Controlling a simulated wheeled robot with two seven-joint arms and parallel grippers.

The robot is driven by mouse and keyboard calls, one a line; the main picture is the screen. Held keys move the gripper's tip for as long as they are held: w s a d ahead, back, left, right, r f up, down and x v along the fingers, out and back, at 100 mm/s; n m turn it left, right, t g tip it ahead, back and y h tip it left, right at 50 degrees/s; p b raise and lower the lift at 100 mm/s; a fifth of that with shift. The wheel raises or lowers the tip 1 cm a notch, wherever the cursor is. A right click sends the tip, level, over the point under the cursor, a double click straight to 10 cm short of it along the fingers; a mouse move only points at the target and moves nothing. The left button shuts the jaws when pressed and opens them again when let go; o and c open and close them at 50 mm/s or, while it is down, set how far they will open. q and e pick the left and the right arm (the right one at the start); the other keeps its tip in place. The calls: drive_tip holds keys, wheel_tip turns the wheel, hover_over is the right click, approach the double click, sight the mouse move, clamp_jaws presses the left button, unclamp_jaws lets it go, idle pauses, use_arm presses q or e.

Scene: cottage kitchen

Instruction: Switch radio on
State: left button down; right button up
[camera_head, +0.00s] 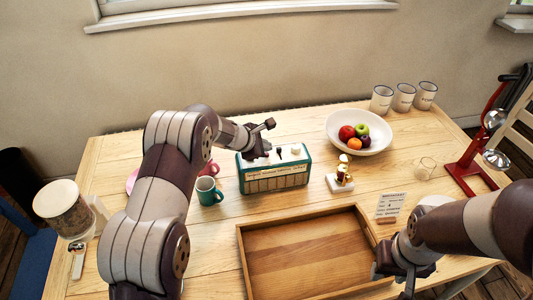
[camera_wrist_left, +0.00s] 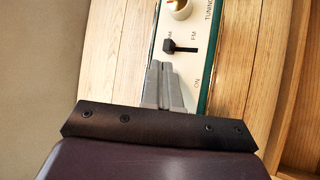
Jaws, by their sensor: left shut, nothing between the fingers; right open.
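The teal radio (camera_head: 275,181) with a cream front and top stands upright on the table. My left gripper (camera_head: 262,148) is shut and empty over the left part of its top. In the left wrist view the shut fingers (camera_wrist_left: 165,72) reach over the radio's cream top panel (camera_wrist_left: 207,48), beside the word ON. A black AM/FM switch (camera_wrist_left: 180,47) is just beyond the fingertips, and a tuning knob (camera_wrist_left: 179,8) lies further on. Any control at the ON label is hidden by the fingers; contact cannot be told. My right gripper (camera_head: 405,278) is open and empty at the lower right.
A teal mug (camera_head: 209,192) stands close left of the radio. A wooden tray (camera_head: 243,258) lies in front. A fruit bowl (camera_head: 338,124) and a small gold-and-white object (camera_head: 341,181) are to the right.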

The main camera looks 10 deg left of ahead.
idle(0.3)
use_arm(q)
drive_tip(key=shift+f+b, duration=0.5)
drive_tip(key=shift+b, duration=0.1)
drive_tip(key=shift+r+p, duration=0.35)
drive_tip(key=shift+r, duration=0.15)
wheel_tip(320, 180, up, 6)
drive_tip(key=p, duration=0.4)
drive_tip(key=shift+p, duration=0.35)
idle(0.5)
